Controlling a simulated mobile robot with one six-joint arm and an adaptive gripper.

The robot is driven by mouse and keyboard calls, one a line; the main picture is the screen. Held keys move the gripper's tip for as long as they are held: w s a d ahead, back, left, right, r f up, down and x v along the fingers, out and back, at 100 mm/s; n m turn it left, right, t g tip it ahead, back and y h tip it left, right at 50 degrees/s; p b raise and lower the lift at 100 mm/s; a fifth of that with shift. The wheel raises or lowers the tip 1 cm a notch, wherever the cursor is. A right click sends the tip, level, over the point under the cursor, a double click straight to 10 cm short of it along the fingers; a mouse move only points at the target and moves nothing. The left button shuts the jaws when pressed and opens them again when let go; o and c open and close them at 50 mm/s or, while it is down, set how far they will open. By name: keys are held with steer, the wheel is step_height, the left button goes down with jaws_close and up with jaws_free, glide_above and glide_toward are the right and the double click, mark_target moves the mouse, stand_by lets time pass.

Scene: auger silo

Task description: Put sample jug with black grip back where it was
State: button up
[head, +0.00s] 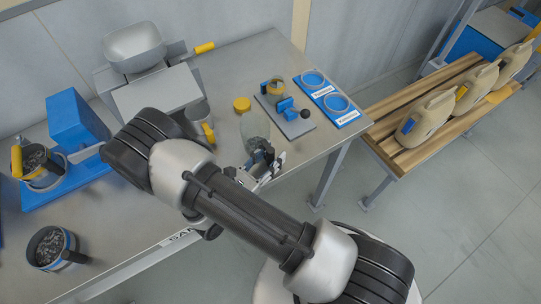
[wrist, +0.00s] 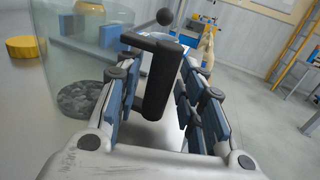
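A clear sample jug (head: 255,128) with a black grip stands near the right front edge of the steel table. In the wrist view the clear jug (wrist: 62,62) has dark grainy stuff at its bottom. Its black grip (wrist: 160,85) hangs upright between my fingers. My gripper (head: 268,160) is at the jug's near side; in the wrist view its blue-padded fingers (wrist: 160,95) are apart on both sides of the grip, with a narrow gap at the left pad. Another jug with a black grip (head: 48,247), blue-banded and filled with grey grains, stands at the table's front left.
A blue stand (head: 75,130) and a yellow-gripped jug (head: 40,166) are at left. A scale with a pan (head: 133,48), a yellow lid (head: 242,104), a grey fixture (head: 285,112) and blue ring holders (head: 338,105) are behind. Beige jugs (head: 425,118) stand on a wooden bench.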

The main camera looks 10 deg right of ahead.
steer(key=shift+s+a+r, duration=0.1)
steer(key=shift+a+r, duration=0.1)
steer(key=shift+r, duration=0.05)
steer(key=p+v, duration=0.1)
steer(key=v, duration=1)
steer(key=shift+s+a+p, duration=0.2)
steer(key=shift+s+p, duration=0.05)
steer(key=shift+p, duration=0.1)
steer(key=s+d+r+m+g+y, duration=0.2)
steer(key=s+d+r+m+y, duration=0.1)
steer(key=r+m, duration=0.5)
steer(key=s+d+r+m+g+y, duration=0.2)
steer(key=d+r+m+y, duration=0.4)
steer(key=r, duration=0.5)
steer(key=s+d+r+m+g+y, duration=0.1)
steer(key=s+d+r+m+y, duration=0.3)
steer(key=r+m, duration=0.5)
steer(key=shift+s+d+r+m+g+y, duration=0.2)
steer(key=shift+d+r+m+g+y, duration=0.15)
steer(key=shift+m+y, duration=0.6)
steer(key=shift+f, duration=0.25)
